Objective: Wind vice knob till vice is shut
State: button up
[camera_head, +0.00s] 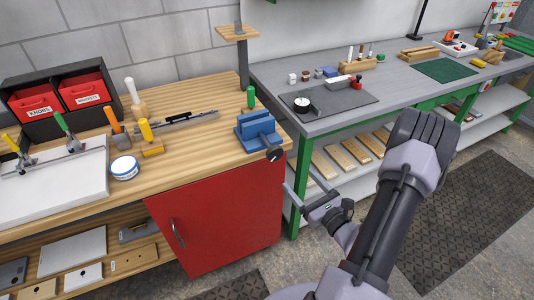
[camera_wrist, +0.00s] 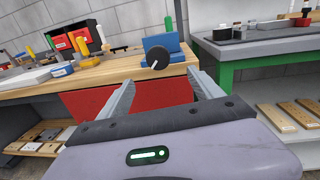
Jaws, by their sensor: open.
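The blue vice (camera_head: 256,131) sits at the right front corner of the wooden workbench (camera_head: 215,95). Its dark round knob (camera_head: 275,154) sticks out at the bench's front edge. In the wrist view the vice (camera_wrist: 160,43) and its knob (camera_wrist: 158,61) are straight ahead. Whether the vice's jaws touch cannot be told. My gripper (camera_head: 292,187) is in front of the bench, lower than the knob and apart from it. In the wrist view its two fingers (camera_wrist: 162,82) are spread with nothing between them.
A red cabinet door (camera_head: 222,213) is below the vice. A grey table with green legs (camera_head: 330,78) stands to the right, across a narrow gap. A green-handled tool (camera_head: 251,97) stands behind the vice. The floor in front is clear apart from dark mats (camera_head: 480,220).

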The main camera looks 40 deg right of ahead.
aim_at(277, 156)
jog(key=w, duration=0.5)
jog(key=w+d+b, duration=0.1)
jog(key=w, duration=0.4)
jog(key=w+d, duration=0.1)
jog(key=w, duration=0.4)
jog(key=shift+b, duration=0.4)
jog(key=c, duration=1.4)
